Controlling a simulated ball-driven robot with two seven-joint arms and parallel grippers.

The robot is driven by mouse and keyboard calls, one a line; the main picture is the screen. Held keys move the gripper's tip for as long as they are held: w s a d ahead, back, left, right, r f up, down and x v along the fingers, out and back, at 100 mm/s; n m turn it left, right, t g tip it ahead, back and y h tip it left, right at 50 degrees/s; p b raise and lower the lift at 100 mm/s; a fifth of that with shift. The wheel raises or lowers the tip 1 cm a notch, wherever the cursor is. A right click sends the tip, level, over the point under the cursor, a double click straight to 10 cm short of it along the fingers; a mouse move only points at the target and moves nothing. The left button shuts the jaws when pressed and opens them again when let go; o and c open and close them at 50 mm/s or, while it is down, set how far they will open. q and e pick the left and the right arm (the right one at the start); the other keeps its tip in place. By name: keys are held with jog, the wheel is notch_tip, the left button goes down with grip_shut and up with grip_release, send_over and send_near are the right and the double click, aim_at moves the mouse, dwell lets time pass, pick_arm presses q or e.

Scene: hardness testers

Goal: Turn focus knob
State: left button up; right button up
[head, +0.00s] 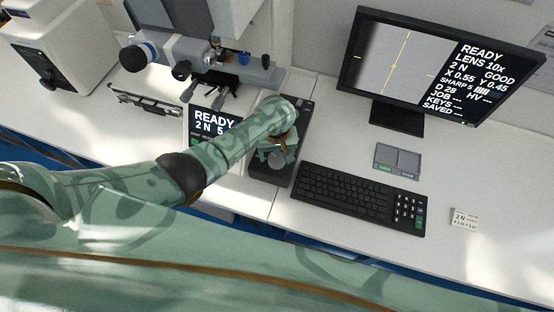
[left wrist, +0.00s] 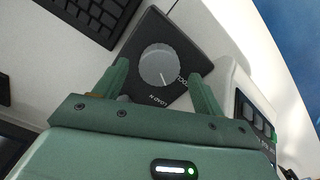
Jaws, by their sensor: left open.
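A hardness tester (head: 205,48) stands at the back left. A large dark knob with a blue ring (head: 135,57) sits on its left side; I cannot read a focus label on it. My left gripper (head: 280,152) is over a black control box (head: 262,178), far to the right of that knob. In the left wrist view the open left gripper (left wrist: 160,72) has its fingers on either side of a round grey knob (left wrist: 159,65) on this box. The printing beside it appears to read "LOAD N". I cannot tell whether the fingers touch it. My right gripper is not in view.
A monitor (head: 440,62) shows READY, LENS 10x, 2 N, GOOD and SHARP 5 with bars. A small screen (head: 212,121) reads READY 2 N.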

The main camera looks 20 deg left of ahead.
pick_arm(q)
jog(key=shift+f+b, duration=0.3)
jog(key=shift+f, duration=0.6)
jog(key=c, duration=1)
jog(key=shift+r, duration=0.1)
